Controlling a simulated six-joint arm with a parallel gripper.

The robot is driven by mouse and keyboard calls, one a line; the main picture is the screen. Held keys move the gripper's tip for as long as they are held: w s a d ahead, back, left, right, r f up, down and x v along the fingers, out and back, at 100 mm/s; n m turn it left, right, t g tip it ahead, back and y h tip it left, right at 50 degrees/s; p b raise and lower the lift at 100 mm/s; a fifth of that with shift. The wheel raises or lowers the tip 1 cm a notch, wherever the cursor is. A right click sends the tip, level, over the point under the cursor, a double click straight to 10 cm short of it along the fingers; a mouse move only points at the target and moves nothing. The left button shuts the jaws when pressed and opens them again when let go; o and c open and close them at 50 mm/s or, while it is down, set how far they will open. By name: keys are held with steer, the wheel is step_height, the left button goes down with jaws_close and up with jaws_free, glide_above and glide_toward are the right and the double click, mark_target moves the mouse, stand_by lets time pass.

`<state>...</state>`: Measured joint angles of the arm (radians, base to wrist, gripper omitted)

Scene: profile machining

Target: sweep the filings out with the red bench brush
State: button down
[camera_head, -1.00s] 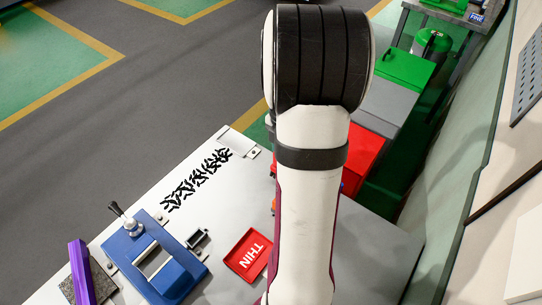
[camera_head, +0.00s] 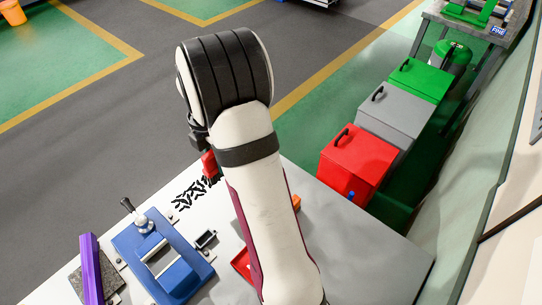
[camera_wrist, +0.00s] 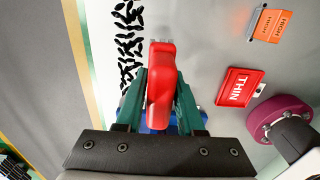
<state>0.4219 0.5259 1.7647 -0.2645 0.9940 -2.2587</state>
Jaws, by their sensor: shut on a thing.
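The red bench brush (camera_wrist: 160,85) is held between the green fingers of my gripper (camera_wrist: 161,102) in the wrist view. Its red handle shows; its bristles are hidden. In the head view a small red part of the brush (camera_head: 209,164) shows left of my arm, beside the filings. The black filings (camera_head: 188,194) lie in a band on the pale bench top. In the wrist view the filings (camera_wrist: 128,42) run up the left of the brush. I cannot tell whether the brush touches the bench. My arm hides part of the filings in the head view.
A blue clamping fixture (camera_head: 182,280) and a purple profile (camera_head: 91,268) stand at the bench's left. A red tray marked THIN (camera_wrist: 239,87) and an orange HIGH tag (camera_wrist: 272,25) lie right of the brush. Red (camera_head: 352,160), grey (camera_head: 395,112) and green (camera_head: 420,78) bins stand beyond the bench.

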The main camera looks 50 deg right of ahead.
steer(key=w+a+f, duration=0.2)
steer(key=w+a, duration=0.4)
steer(key=a, duration=0.6)
steer(key=shift+w+a+f, duration=0.1)
steer(key=shift+f, duration=1.75)
steer(key=shift+w+f, duration=0.1)
steer(key=shift+f, duration=1.75)
steer(key=shift+d, duration=10.9)
steer(key=d, duration=0.3)
steer(key=shift+d+r, duration=0.1)
steer(key=shift+r, duration=0.25)
steer(key=shift+d, duration=1.1)
step_height(320, 180, up, 7)
steer(key=shift+a+r, duration=0.15)
steer(key=shift+r, duration=0.05)
